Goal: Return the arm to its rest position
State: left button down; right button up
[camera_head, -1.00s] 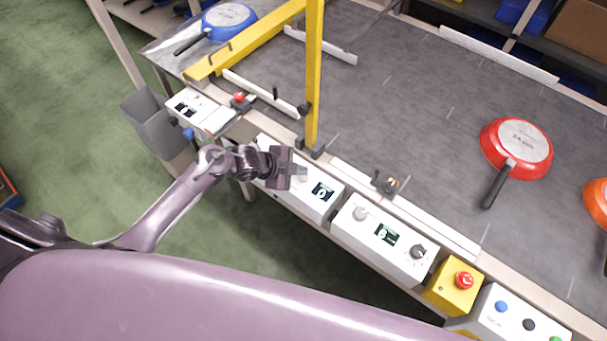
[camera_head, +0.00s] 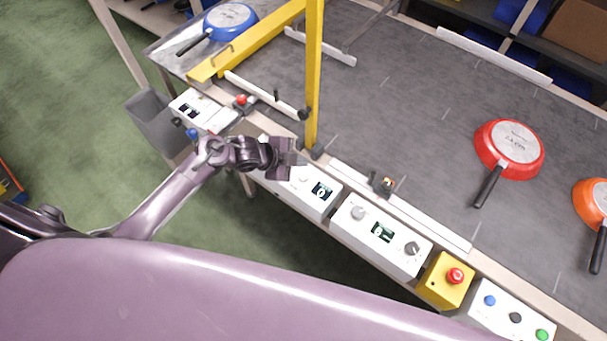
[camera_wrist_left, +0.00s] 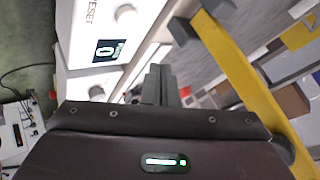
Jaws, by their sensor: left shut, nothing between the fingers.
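My left arm (camera_head: 178,190) comes in from the left of the head view. Its gripper (camera_head: 292,158) is over the near edge of the conveyor, above the left end of a white control box (camera_head: 318,203) with a small display and knob. In the left wrist view the fingers (camera_wrist_left: 158,84) are together with nothing between them. The white box (camera_wrist_left: 85,75) with its lit display is at the left there. My right gripper is not in view.
A yellow post (camera_head: 314,80) stands just beyond the left gripper. A second control box (camera_head: 375,240), a yellow emergency-stop box (camera_head: 444,284) and a button box (camera_head: 505,312) line the edge. Red (camera_head: 510,135), orange (camera_head: 590,193) and blue (camera_head: 229,16) pans are on the conveyor.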

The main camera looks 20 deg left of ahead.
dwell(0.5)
pick_arm(q)
jog(key=shift+s+d+r, duration=0.1)
jog(key=shift+s+d, duration=0.05)
jog(key=shift+d, duration=0.1)
jog(key=s+a+r+n+g+y, duration=0.2)
jog(key=s+r+n+y, duration=0.1)
jog(key=s+r+n, duration=0.6)
jog(key=s+a+r+n+g+y, duration=0.1)
jog(key=s+a+r+n+y, duration=0.15)
jog(key=s+r+n, duration=0.6)
jog(key=s+f+m+g+b, duration=0.1)
jog(key=s+f+b, duration=0.1)
jog(key=f, duration=1.6)
jog(key=s+f+m+b, duration=0.1)
jog(key=f+b, duration=0.2)
jog(key=f, duration=1.6)
jog(key=s+a+f+b, duration=0.1)
jog(key=s+f, duration=0.9)
jog(key=f, duration=0.1)
jog(key=s+a+f+g+b, duration=0.1)
jog(key=s+a+f+b, duration=0.1)
jog(key=s+f, duration=0.8)
notch_tip(320, 180, down, 2)
jog(key=shift+s+f+g+y, duration=0.1)
jog(key=shift+s+g+y, duration=0.15)
jog(key=shift+y, duration=0.2)
